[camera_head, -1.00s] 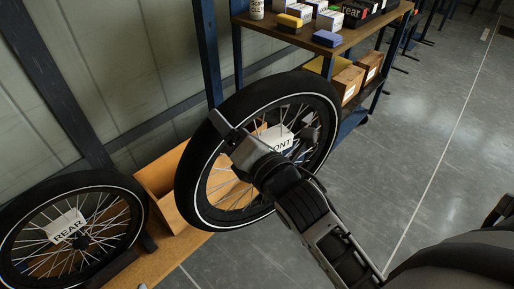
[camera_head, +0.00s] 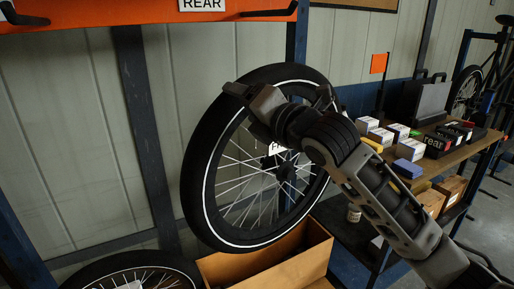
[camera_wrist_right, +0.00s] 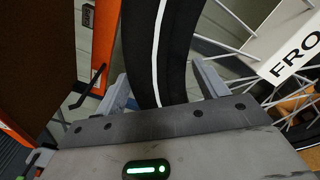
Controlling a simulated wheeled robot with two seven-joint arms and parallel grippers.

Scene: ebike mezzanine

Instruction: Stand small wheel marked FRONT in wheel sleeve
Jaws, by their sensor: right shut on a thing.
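The small wheel marked FRONT (camera_head: 197,180) is upright with a slight tilt, its black tyre and pale ring facing me. My right gripper (camera_head: 245,95) is shut on the tyre at the wheel's upper left. The right wrist view shows the tyre (camera_wrist_right: 160,50) between the two fingers (camera_wrist_right: 165,88) and part of the label, "FRO" (camera_wrist_right: 295,55). In the head view my arm hides most of the label. The wheel's bottom is above or beside an open wooden box (camera_head: 300,258); I cannot tell if they touch. I cannot make out a wheel sleeve for certain. My left gripper is not in view.
Another wheel (camera_head: 95,272) stands low at the left, cut off by the frame. An orange rack (camera_head: 100,20) with black hooks and a REAR sign (camera_head: 202,4) hangs above. A bench (camera_head: 430,155) with small boxes is at the right. Dark posts stand behind the wheel.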

